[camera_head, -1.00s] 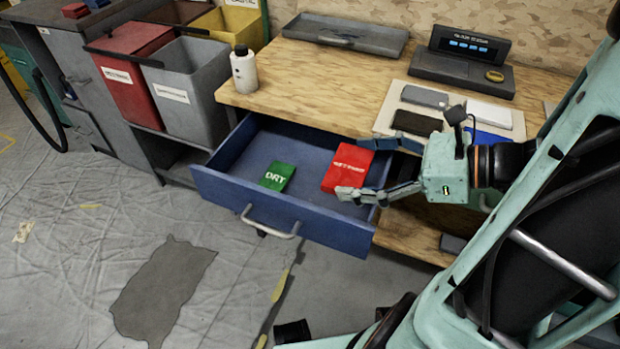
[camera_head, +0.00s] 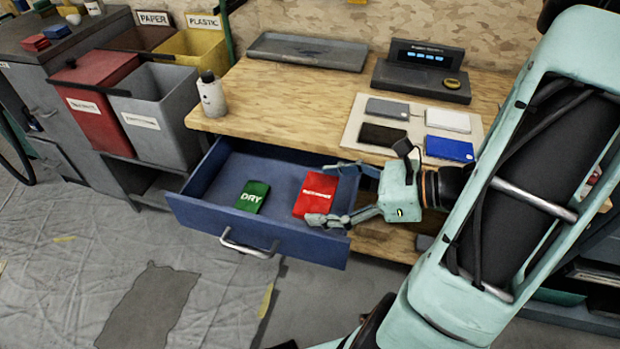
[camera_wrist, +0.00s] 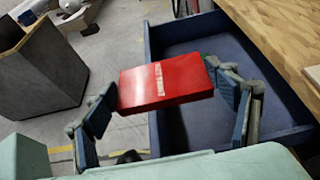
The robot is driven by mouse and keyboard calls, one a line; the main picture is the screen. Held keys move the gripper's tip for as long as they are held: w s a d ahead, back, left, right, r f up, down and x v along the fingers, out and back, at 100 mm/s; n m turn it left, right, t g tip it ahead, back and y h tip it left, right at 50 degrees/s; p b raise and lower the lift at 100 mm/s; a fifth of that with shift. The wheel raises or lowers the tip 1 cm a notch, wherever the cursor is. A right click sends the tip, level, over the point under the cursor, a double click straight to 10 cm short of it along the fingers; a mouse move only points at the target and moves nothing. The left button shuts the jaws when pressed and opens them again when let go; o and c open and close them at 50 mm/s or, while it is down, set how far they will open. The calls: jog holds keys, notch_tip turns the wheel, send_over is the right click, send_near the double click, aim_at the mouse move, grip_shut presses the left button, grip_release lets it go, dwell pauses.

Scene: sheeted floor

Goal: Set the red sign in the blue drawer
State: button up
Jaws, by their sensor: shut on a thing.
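The red sign (camera_head: 314,195), a flat red block with white lettering, is held between the fingers of my gripper (camera_head: 328,193). In the wrist view the red sign (camera_wrist: 165,84) sits between the two finger pads of my gripper (camera_wrist: 163,92). The blue drawer (camera_head: 232,253) is pulled out under the wooden bench. In the head view the sign shows over the right part of the drawer; its height above the drawer floor is hard to tell. A green block marked DRY (camera_head: 253,197) lies inside the drawer, left of the sign.
The wooden bench top (camera_head: 290,108) overhangs the drawer's back. On it stand a white bottle (camera_head: 211,97), a grey tray (camera_head: 307,51), a dark display device (camera_head: 423,71) and a board with several flat cases (camera_head: 445,147). A grey bin (camera_head: 153,117) and a red bin (camera_head: 93,97) stand at left.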

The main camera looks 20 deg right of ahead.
aim_at(319, 185)
jog(key=w+f, duration=0.2)
jog(key=w, duration=0.1)
jog(key=w+b, duration=0.1)
jog(key=shift+w+f, duration=0.3)
jog(key=shift+f, duration=0.1)
jog(key=w+f+b, duration=0.1)
jog(key=f, duration=0.1)
jog(key=w+f+b, duration=0.1)
jog(key=w+f, duration=0.1)
jog(key=f, duration=0.1)
jog(key=w+f+b, duration=0.1)
jog(key=w+f, duration=0.1)
jog(key=f, duration=0.1)
jog(key=shift+d, duration=0.1)
jog(key=shift+f, duration=0.25)
jog(key=shift+f+b, duration=0.65)
jog(key=o, duration=1)
